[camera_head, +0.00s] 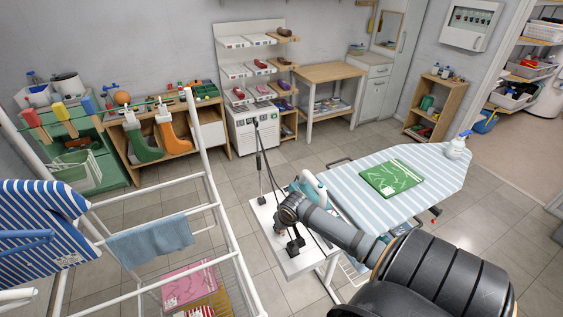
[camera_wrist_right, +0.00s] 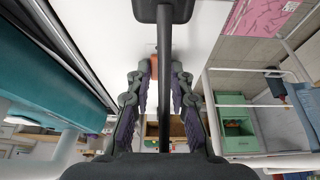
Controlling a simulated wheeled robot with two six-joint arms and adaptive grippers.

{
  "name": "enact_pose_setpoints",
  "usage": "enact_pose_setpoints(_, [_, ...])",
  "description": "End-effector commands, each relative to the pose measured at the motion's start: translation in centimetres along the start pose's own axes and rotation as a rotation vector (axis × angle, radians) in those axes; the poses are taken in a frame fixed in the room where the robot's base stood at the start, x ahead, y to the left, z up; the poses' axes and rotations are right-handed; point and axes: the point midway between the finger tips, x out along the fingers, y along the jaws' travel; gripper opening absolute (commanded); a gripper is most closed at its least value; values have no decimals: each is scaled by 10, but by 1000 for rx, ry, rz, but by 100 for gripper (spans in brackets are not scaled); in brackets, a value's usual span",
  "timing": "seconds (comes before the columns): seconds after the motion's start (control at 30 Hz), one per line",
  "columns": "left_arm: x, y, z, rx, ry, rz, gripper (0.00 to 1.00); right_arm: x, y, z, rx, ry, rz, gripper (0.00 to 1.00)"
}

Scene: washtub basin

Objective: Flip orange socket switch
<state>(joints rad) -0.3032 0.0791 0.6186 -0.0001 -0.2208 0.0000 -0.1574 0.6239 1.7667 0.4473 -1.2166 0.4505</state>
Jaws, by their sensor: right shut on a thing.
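The orange socket switch (camera_wrist_right: 160,73) shows in the right wrist view as a small orange block on a white surface, between the fingertips. A dark bar crosses in front of the fingers and hides part of the contact. In the head view, my right gripper (camera_head: 281,230) is low over the white shelf (camera_head: 299,264) at the end of the ironing board, and its wrist mostly hides the switch. My left gripper is not in view.
A teal and white iron (camera_head: 312,187) stands close behind my right wrist. A thin black upright (camera_head: 261,170) with a cord rises from the shelf. A white drying rack (camera_head: 213,185) stands left.

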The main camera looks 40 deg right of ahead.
Motion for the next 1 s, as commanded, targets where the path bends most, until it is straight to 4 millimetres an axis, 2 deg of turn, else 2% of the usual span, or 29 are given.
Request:
enact_pose_setpoints(0.17, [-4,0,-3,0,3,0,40,-2,0,-2,3,-13,0,0])
enact_pose_setpoints(0.4, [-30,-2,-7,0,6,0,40,-3,0,-11,6,-209,0,0])
enact_pose_setpoints(0.6, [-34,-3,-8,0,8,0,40,2,0,-11,2,-318,-1,0])
enact_pose_setpoints(0.93, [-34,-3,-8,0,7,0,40,3,0,-10,0,-331,0,0])
enact_pose_setpoints(0.97, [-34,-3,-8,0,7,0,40,3,0,-10,0,-331,0,25])
enact_pose_setpoints(1.0, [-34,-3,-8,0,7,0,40,3,0,-10,0,-331,0,30])
